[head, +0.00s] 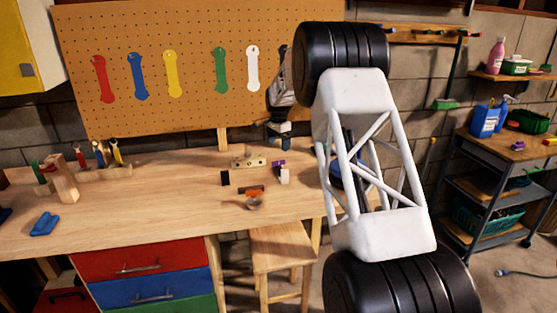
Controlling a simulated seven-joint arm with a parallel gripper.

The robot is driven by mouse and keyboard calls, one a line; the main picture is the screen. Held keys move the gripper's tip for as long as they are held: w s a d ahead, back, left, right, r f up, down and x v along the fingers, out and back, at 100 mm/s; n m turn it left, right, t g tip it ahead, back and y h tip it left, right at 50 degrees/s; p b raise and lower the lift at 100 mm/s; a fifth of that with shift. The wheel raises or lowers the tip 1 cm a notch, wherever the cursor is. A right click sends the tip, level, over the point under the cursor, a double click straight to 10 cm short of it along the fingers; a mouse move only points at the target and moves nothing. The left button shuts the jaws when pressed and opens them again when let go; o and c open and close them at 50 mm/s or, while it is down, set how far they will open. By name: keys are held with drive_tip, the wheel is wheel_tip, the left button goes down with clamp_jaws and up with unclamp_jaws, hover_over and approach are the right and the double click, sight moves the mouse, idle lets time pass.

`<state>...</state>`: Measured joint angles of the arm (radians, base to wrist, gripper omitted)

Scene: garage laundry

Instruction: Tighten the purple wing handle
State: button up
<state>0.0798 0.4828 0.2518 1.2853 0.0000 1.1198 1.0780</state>
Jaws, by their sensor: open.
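The purple wing handle (279,163) is small in the head view. It sits at the top of a small pale block (284,176) on the wooden workbench (180,210), right of the bench's middle. My gripper (279,141) points down above the bench, just above the handle in the picture. Its jaws are open, and nothing shows between them. A gap seems to lie between the jaws and the handle, but I cannot tell the depth. The handle's wing angle is too small to make out.
A wooden bar with holes (248,162), a dark block (225,178) and an orange-brown part (252,195) are close left of the handle. Hand tools (110,155) and a blue object (44,224) are farther left. A wooden stool (276,250) stands in front.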

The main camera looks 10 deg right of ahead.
sight(278, 164)
drive_tip(key=n, duration=0.6)
drive_tip(key=shift+f+n, duration=0.15)
drive_tip(key=shift+n, duration=0.25)
drive_tip(key=n, duration=0.4)
drive_tip(key=shift+f, duration=0.1)
drive_tip(key=n, duration=0.3)
drive_tip(key=shift+f, duration=0.1)
drive_tip(key=shift+f, duration=3.85)
